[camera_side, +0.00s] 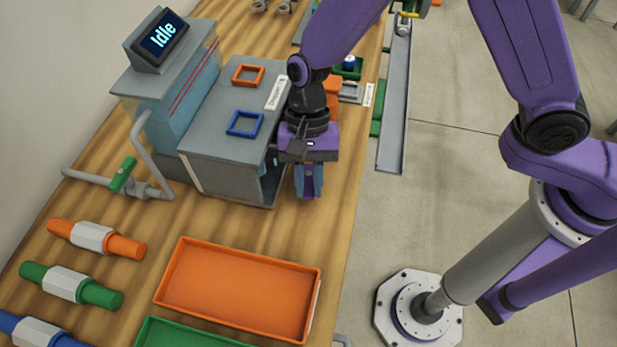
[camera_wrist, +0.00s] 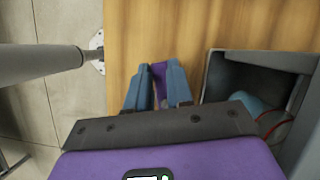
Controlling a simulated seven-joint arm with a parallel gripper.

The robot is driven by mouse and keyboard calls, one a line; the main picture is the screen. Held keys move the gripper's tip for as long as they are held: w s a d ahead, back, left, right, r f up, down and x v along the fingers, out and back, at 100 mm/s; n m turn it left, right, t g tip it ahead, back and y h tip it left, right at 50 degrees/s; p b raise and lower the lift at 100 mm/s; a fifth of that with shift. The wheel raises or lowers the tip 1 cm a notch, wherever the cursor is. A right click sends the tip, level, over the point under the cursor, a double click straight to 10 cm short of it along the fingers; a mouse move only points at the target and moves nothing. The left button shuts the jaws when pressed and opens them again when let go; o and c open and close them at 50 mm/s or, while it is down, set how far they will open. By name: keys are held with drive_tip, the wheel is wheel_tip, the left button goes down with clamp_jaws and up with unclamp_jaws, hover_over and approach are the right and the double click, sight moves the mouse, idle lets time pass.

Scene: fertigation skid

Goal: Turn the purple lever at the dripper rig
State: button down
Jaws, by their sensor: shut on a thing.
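My gripper (camera_side: 309,190) points down beside the open front of the grey cabinet (camera_side: 222,140), near the table's right edge. In the wrist view, its two blue fingers (camera_wrist: 157,88) are closed on a narrow purple piece, which I take to be the purple lever (camera_wrist: 158,72). Most of the lever is hidden between the fingers, and its mount and angle cannot be made out. In the side view, purple also shows between the fingers, but it is hard to separate from my purple gripper body.
The cabinet's open bay holds a blue cylinder (camera_wrist: 250,106) and a red wire. An orange tray (camera_side: 312,318) and several coloured pipe pieces lie in front.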

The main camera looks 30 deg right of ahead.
drive_tip(key=shift+d+n+h, duration=0.15)
drive_tip(key=shift+n+h, duration=0.15)
drive_tip(key=shift+n, duration=0.3)
drive_tip(key=c, duration=1)
unclamp_jaws()
drive_tip(key=shift+r, duration=0.1)
drive_tip(key=v, duration=1.7)
drive_tip(key=shift+d, duration=0.15)
